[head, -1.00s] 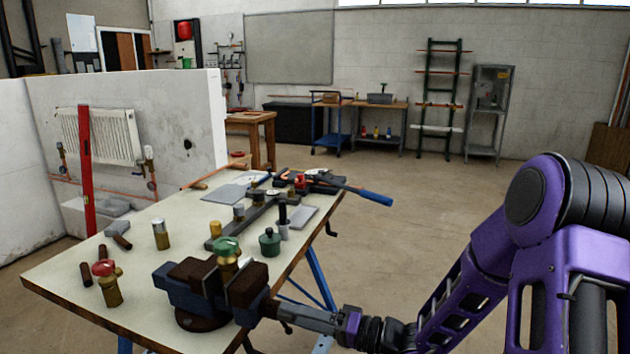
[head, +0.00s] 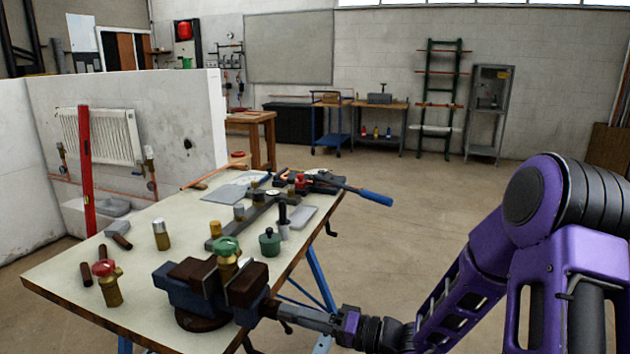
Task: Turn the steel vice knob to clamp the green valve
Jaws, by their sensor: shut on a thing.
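The green valve (head: 228,247), with a brass body, stands upright between the jaws of the blue and brown vice (head: 190,285) at the front of the workbench. I cannot tell whether both jaws touch its body. The steel vice knob is at the vice's right end, beyond the bench edge, and is mostly hidden by my fingers. My gripper (head: 283,313) reaches in from the right, level with the vice screw, and is shut on the knob.
The workbench (head: 60,270) also carries a red-topped brass valve (head: 107,282), a brass and white valve (head: 161,234), a green pot (head: 270,242) and several tools toward the back. A blue-handled tool (head: 372,197) overhangs the right edge. The floor to the right is clear.

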